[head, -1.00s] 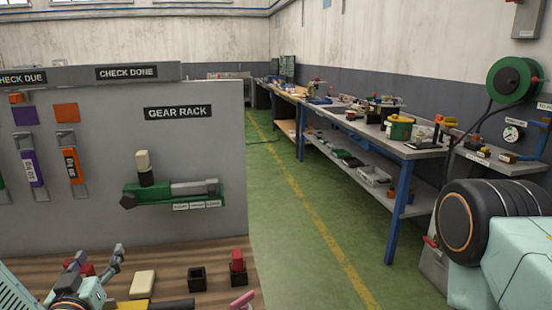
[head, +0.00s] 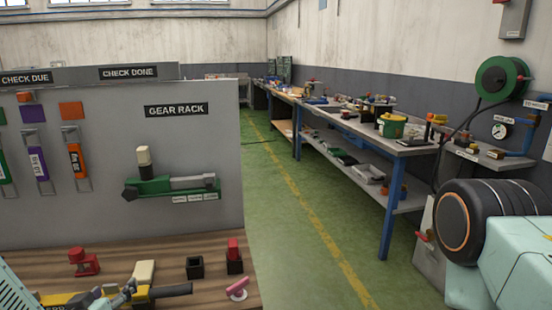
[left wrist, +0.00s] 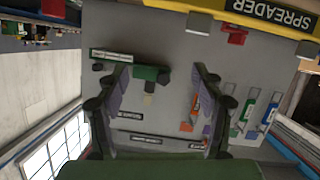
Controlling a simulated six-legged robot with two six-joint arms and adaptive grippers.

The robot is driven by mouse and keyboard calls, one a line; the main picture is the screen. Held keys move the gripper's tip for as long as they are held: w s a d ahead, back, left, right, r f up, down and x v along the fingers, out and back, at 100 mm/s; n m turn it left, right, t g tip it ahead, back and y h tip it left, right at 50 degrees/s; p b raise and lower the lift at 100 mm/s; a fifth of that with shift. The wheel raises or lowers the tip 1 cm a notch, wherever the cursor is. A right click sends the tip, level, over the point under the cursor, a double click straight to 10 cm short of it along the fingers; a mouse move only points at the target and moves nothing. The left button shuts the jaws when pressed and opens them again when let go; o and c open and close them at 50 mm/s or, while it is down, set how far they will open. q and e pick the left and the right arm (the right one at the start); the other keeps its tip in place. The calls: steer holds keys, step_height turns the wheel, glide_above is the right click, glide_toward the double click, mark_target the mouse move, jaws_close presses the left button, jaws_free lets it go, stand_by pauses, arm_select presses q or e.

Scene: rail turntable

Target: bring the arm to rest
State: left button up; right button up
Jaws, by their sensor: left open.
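My left gripper (head: 112,296) is low at the left of the head view, over the wooden bench top, and partly cut off by the bottom edge. In the left wrist view its two fingers (left wrist: 157,88) stand wide apart with nothing between them. Behind them is the grey board, seen upside down. In the head view a yellow and black tool (head: 160,292) lies beside the gripper, partly hidden by it. My right arm shows at the lower right, but its gripper is not in view.
The grey board (head: 215,125) with a green gear rack (head: 160,188) and hanging tags rises behind the bench. A red part (head: 84,262), black blocks (head: 195,267) and a pink part (head: 238,289) stand on the bench. The green floor (head: 265,220) right of it is clear.

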arm_select(q)
steer(key=s+d+f+m+g+b, duration=0.1)
steer(key=s+d+f+g, duration=0.3)
steer(key=s+f, duration=0.4)
steer(key=s+d+f+m+g+h+b, duration=0.1)
steer(key=s+d+f+g+b, duration=0.2)
steer(key=s+f, duration=0.6)
steer(key=s+d+f+m+g+h+b, duration=0.1)
steer(key=s+d+f+g+b, duration=0.2)
steer(key=s, duration=1.3)
step_height(320, 180, down, 6)
steer(key=d+g, duration=0.2)
steer(key=g, duration=0.2)
steer(key=shift+s+d+m, duration=0.2)
steer(key=shift+s+m, duration=0.15)
steer(key=shift+m, duration=0.05)
